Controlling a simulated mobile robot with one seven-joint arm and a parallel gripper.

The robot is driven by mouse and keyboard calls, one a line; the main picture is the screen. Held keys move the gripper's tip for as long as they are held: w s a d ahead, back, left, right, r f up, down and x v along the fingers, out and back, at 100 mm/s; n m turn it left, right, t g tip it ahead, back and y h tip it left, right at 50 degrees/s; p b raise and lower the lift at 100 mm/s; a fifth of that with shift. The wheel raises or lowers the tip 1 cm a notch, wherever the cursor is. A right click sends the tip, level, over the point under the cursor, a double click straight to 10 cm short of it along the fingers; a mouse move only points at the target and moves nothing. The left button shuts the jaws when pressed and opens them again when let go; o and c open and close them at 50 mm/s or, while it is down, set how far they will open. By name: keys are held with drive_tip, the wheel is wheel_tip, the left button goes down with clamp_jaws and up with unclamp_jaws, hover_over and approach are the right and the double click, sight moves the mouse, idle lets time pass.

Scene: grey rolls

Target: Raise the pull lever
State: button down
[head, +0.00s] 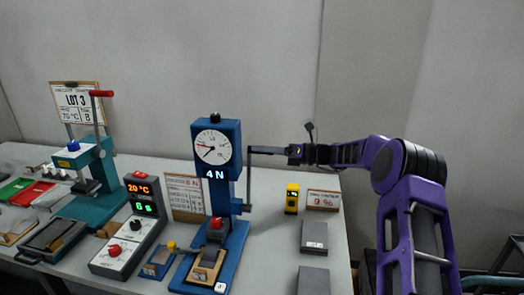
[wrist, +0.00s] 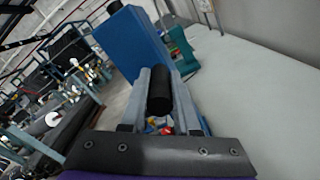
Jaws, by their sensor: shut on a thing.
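The blue force tester (head: 213,170) stands on the table with a round dial and "4 N" on its front. Its pull lever (head: 248,182), a thin grey rod, stands nearly upright along the tester's right side, its top end level with the dial's lower part. My gripper (head: 264,150) reaches in from the right at the lever's top end. In the wrist view, my gripper (wrist: 159,75) has its two grey fingers on either side of the lever's black cylindrical grip (wrist: 160,95) and is shut on it. The blue tester body (wrist: 132,42) shows just beyond.
A teal press (head: 93,185) with a red-tipped lever stands at left, beside a control box (head: 130,228) with lit displays. A yellow device (head: 292,198), a small sign (head: 323,200) and grey blocks (head: 314,236) are on the table's right. The wall is behind.

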drive_tip(key=shift+d+f, duration=0.1)
drive_tip(key=shift+f, duration=0.4)
drive_tip(key=c, duration=0.8)
unclamp_jaws()
drive_tip(key=shift+o, duration=0.7)
drive_tip(key=shift+r, duration=0.25)
drive_tip(key=s+d, duration=0.3)
drive_tip(key=d, duration=1.4)
drive_tip(key=shift+s, duration=0.15)
